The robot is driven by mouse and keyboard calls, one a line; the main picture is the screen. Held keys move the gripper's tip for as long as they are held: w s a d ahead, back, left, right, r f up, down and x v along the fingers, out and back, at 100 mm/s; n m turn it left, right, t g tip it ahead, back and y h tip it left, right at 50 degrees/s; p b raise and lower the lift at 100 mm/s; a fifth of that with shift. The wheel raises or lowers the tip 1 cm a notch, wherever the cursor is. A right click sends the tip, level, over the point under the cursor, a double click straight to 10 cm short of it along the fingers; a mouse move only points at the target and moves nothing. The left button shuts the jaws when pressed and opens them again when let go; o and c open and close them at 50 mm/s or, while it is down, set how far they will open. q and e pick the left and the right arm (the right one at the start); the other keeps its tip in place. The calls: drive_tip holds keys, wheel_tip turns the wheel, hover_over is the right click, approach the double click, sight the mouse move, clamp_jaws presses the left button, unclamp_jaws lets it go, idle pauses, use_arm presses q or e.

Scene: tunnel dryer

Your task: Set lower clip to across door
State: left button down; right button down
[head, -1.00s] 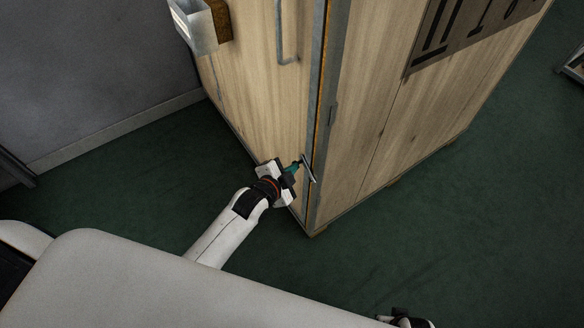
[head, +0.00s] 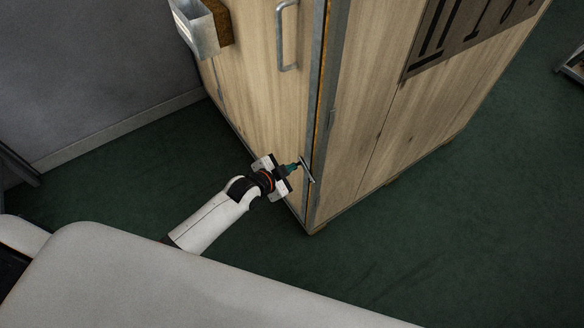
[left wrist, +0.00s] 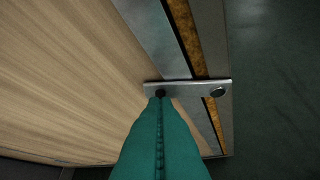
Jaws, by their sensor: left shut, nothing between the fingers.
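The lower clip (head: 307,170) is a small flat metal bar near the bottom of the wooden dryer's door edge. In the left wrist view the clip (left wrist: 190,87) lies across the metal door edge and the rust-brown seam, with a round pivot at its right end. My left gripper (head: 292,168) is shut, its teal fingers together at the clip. In the left wrist view the fingertips (left wrist: 160,100) are at the clip's left end, over a dark round spot; I cannot tell whether they touch it. My right gripper is not in view.
The wooden door (head: 255,80) has a metal handle (head: 288,35) higher up. A metal box (head: 196,28) sticks out at the upper left. Dark green floor (head: 440,240) is open around the dryer, and a grey wall (head: 90,70) stands at the left.

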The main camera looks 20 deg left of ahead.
use_arm(q)
drive_tip(key=shift+w+a+f+h, duration=0.3)
drive_tip(key=shift+w+a+f, duration=0.2)
drive_tip(key=shift+f, duration=0.15)
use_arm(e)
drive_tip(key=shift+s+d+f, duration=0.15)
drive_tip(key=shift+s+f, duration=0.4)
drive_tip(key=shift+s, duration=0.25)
use_arm(q)
drive_tip(key=shift+f, duration=0.15)
